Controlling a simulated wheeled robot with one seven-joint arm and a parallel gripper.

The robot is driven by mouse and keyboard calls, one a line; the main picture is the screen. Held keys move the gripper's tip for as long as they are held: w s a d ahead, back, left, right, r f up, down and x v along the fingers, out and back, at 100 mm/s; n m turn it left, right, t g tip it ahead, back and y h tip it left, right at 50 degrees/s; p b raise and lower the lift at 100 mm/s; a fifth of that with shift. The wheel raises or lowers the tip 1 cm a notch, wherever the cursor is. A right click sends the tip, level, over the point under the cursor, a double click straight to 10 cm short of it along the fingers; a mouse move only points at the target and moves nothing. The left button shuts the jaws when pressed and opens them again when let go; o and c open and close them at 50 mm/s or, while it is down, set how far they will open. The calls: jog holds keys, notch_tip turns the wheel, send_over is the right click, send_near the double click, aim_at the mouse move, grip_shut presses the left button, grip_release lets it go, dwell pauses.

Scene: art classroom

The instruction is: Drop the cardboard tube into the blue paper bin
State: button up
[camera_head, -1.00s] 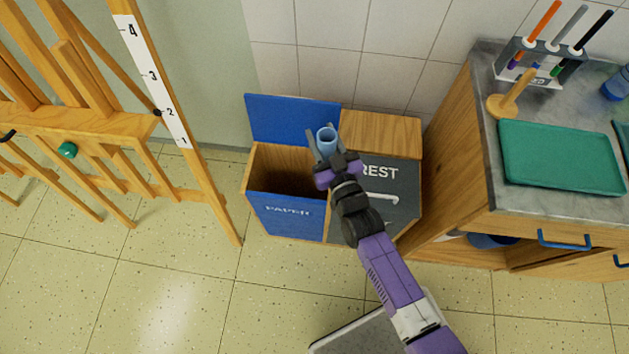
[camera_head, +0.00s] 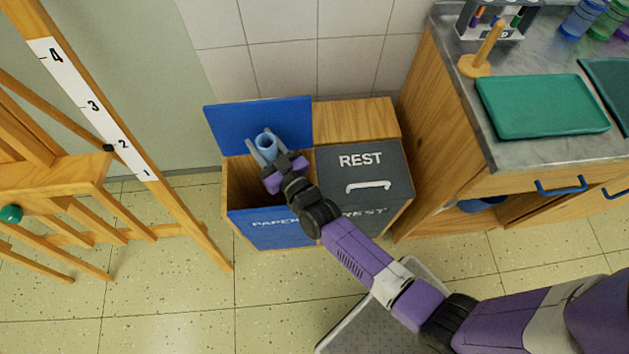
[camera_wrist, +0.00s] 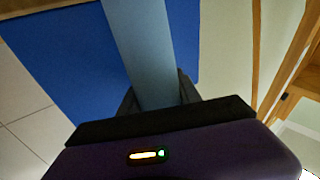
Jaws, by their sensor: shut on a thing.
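A light blue tube (camera_head: 266,142) is held upright in my gripper (camera_head: 268,158), with its hollow round end facing up. My gripper is shut on it, and the wrist view also shows the tube (camera_wrist: 143,50) between the fingers. The blue paper bin (camera_head: 270,232) is the left half of a wooden cabinet, with "PAPER" on its front. Its blue lid (camera_head: 228,125) stands open against the wall. In the head view my gripper and the tube appear over the bin's opening, near the lid. The height above the rim is hard to tell. My arm hides part of the bin's front.
The dark grey REST bin (camera_head: 385,160) with a closed front and white handle adjoins on the right. A wooden easel (camera_head: 130,150) stands at the left. A counter (camera_head: 540,160) with a green tray (camera_head: 540,105) and a wooden peg stand (camera_head: 482,60) is at the right.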

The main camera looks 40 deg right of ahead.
jog(key=shift+f+b, duration=0.45)
jog(key=shift+f, duration=0.45)
jog(key=o, duration=1.4)
jog(key=shift+s, duration=0.1)
jog(key=s, duration=0.7)
jog(key=shift+s+a, duration=0.35)
jog(key=shift+a, duration=0.05)
jog(key=shift+w+r, duration=0.1)
